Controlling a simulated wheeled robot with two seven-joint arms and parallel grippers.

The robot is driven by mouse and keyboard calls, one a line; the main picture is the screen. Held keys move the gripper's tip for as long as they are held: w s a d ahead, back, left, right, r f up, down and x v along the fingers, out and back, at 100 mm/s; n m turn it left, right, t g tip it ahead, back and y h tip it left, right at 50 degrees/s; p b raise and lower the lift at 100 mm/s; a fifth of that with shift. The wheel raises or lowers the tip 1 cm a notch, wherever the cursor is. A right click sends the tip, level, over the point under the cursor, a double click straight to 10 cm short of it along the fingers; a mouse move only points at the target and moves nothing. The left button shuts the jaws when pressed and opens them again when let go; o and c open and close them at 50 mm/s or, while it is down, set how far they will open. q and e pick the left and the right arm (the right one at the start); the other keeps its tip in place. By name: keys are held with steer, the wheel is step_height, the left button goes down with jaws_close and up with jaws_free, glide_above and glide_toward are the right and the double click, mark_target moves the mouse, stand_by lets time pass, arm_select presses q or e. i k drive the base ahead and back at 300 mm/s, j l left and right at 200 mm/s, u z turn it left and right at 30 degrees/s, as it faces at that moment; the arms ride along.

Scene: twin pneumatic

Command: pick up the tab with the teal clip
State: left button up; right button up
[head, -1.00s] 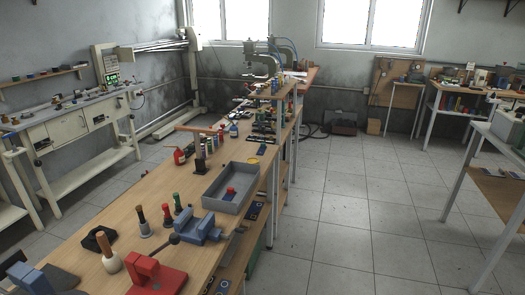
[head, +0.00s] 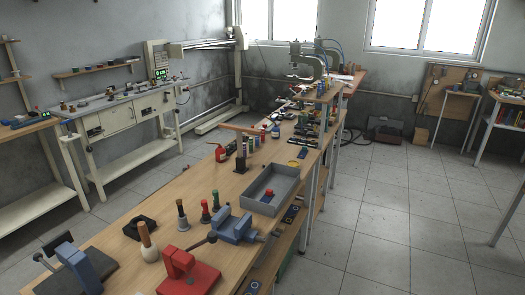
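I cannot make out a tab or a teal clip in the head view; small items on the far part of the bench are too small to tell. The long wooden workbench (head: 185,206) runs from the near left to the back middle. A grey open tray (head: 287,186) on it holds a small red item (head: 268,194). Small dark and coloured parts (head: 305,130) lie farther along the bench. Neither of my grippers shows in this view.
Near me on the bench stand a red tool (head: 187,272), a blue vise (head: 235,229), a wooden-handled tool (head: 146,241) and several upright handled tools. A cream side bench (head: 118,113) stands at the left wall. The tiled floor (head: 400,220) right of the workbench is open.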

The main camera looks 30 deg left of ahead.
mark_target(302, 155)
steer(key=i+l+u, duration=0.25)
steer(key=i+u, duration=0.15)
steer(key=i+l+u, duration=0.6)
steer(key=l+u, duration=0.15)
